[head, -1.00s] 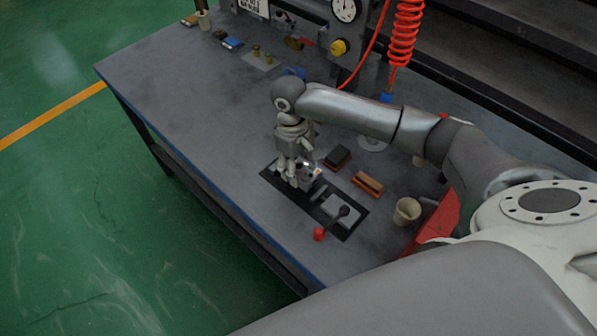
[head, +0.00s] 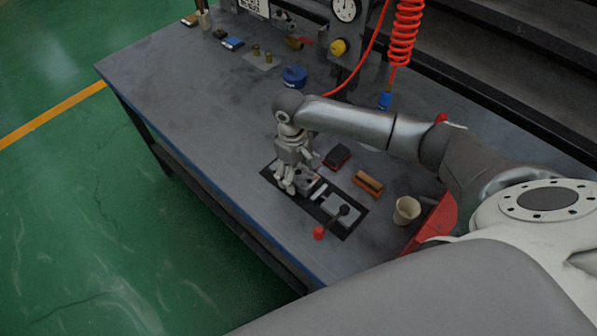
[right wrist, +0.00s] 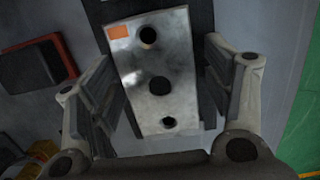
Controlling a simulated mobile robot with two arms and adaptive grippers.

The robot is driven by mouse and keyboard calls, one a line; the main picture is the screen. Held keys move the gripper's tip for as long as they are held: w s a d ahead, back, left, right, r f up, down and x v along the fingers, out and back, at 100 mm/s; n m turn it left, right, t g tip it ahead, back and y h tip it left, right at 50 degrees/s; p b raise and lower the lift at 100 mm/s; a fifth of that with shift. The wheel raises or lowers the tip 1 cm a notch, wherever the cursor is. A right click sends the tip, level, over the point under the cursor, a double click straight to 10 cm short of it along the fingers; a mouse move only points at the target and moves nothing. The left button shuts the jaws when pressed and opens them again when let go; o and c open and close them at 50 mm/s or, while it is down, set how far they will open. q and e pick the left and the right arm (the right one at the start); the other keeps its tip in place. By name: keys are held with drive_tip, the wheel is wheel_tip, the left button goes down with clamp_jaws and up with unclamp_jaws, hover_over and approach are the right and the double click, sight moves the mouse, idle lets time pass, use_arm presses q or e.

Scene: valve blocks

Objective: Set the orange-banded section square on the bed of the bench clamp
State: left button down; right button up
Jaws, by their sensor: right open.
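The orange-banded section is a grey metal block (right wrist: 158,75) with dark round holes and an orange patch near one corner. In the head view the section (head: 309,184) is partly hidden by my right gripper (head: 287,187). It sits over the dark base of the bench clamp (head: 352,229), beside the clamp's grey jaw block (head: 341,209). In the right wrist view my right gripper (right wrist: 163,103) is open, one finger on each side of the block. The block looks slightly turned relative to the fingers. I cannot tell whether it rests fully on the bed. My left gripper is out of view.
The clamp's lever ends in a red knob (head: 319,233). A black-and-red block (head: 337,156), an orange-brown block (head: 368,183) and a beige cup (head: 406,210) stand close by. A blue round part (head: 294,76) lies farther back.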

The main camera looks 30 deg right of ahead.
wheel_tip(320, 180, up, 12)
drive_tip(key=w+b, duration=0.1)
drive_tip(key=shift+w+a, duration=0.2)
drive_tip(key=shift+a, duration=0.05)
idle(0.8)
